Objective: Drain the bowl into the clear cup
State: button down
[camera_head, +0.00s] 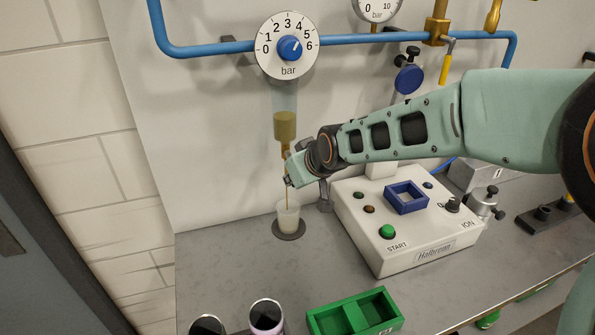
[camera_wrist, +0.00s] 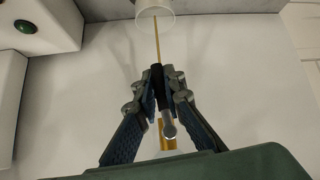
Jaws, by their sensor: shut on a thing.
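The clear bowl (camera_head: 285,126) hangs under the pressure regulator, with brownish liquid in its lower part. A brass drain fitting is below it and also shows in the wrist view (camera_wrist: 168,144). My gripper (camera_head: 290,180) is just under the bowl. In the wrist view my gripper (camera_wrist: 161,76) is shut on the dark grip of the drain lever (camera_wrist: 167,122). A thin amber stream (camera_wrist: 156,42) runs down into the clear cup (camera_head: 287,219). The cup stands upright on a dark round pad (camera_head: 290,236), and its rim shows in the wrist view (camera_wrist: 140,10).
The regulator dial (camera_head: 287,45) is on the blue pipe (camera_head: 205,48). A white machine (camera_head: 415,245) with a START button stands right of the cup. A green tray (camera_head: 330,319) and two cans (camera_head: 267,315) are at the front. The counter left of the cup is clear.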

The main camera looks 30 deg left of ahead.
dwell(0.3)
jog(key=c, duration=2)
grip_release()
jog(key=shift+r, duration=0.1)
jog(key=shift+v, duration=5.95)
jog(key=shift+d, duration=0.1)
